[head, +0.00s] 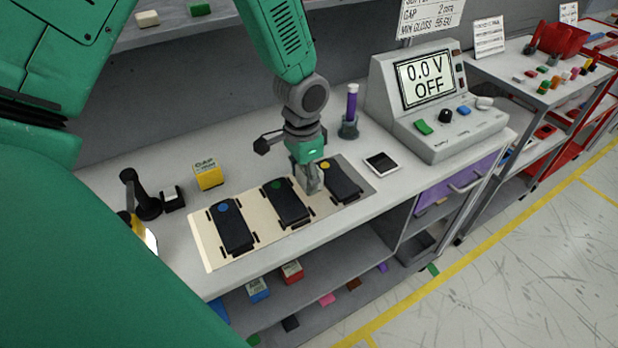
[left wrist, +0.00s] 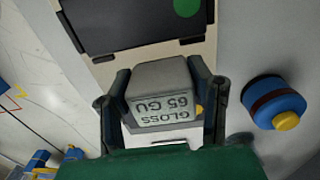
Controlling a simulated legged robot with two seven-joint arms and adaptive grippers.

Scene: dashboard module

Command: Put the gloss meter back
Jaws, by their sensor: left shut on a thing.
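The gloss meter (left wrist: 160,80) is a small grey block with a pale label reading "GLOSS 65 GU", upside down in the left wrist view. My left gripper (left wrist: 160,100) is shut on it, with one dark finger at each side. In the head view my left gripper (head: 312,185) points down over the pale mat (head: 207,248), between the module with the green dot (head: 288,203) and the one with the yellow dot (head: 341,181). The fingers mostly hide the meter there, and I cannot tell whether it touches the mat. My right gripper is not in view.
A module with a blue dot (head: 232,229) lies at the mat's left. A yellow box (head: 208,176) and black stand (head: 140,197) are left.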

